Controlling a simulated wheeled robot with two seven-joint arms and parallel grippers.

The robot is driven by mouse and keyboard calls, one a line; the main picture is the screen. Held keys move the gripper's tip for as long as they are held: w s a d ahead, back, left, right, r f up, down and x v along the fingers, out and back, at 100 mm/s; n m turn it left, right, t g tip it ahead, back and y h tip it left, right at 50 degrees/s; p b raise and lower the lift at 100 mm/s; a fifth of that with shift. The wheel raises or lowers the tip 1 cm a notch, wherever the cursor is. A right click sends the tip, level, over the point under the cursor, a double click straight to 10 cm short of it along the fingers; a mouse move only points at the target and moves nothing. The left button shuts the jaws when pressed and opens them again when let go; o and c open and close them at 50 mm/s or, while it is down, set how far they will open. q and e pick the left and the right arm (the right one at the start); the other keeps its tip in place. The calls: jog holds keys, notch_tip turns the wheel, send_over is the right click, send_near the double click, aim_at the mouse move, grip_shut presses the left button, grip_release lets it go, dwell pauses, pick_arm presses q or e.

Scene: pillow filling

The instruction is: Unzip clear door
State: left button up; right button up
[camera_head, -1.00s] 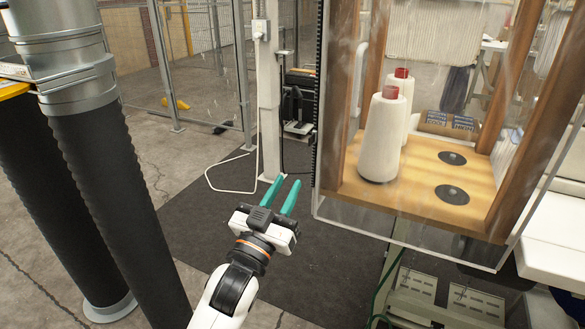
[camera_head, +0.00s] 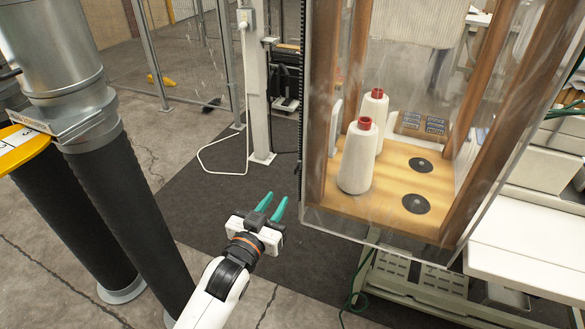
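The clear door (camera_head: 408,120) is a transparent panel over the front of a wooden-framed cabinet on the right. A dark toothed strip like a zipper (camera_head: 301,110) runs down its left edge. A zipper pull cannot be made out. My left gripper (camera_head: 271,204) is raised above the dark mat, left of the door's lower left corner and apart from it. Its two green fingers are spread with nothing between them. My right gripper is not in view.
Two white thread cones (camera_head: 359,157) stand on the wooden shelf (camera_head: 396,188) behind the door. Large black ducts (camera_head: 118,190) stand on the left. A white post (camera_head: 257,85) with a cable is behind the gripper. A white table (camera_head: 525,262) is at right.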

aim_at(295, 172)
pick_arm(q)
jog(key=p+x, duration=0.2)
jog(key=x, duration=0.8)
jog(key=shift+w+d, duration=0.1)
jog(key=shift+w, duration=0.25)
grip_shut()
dwell(0.9)
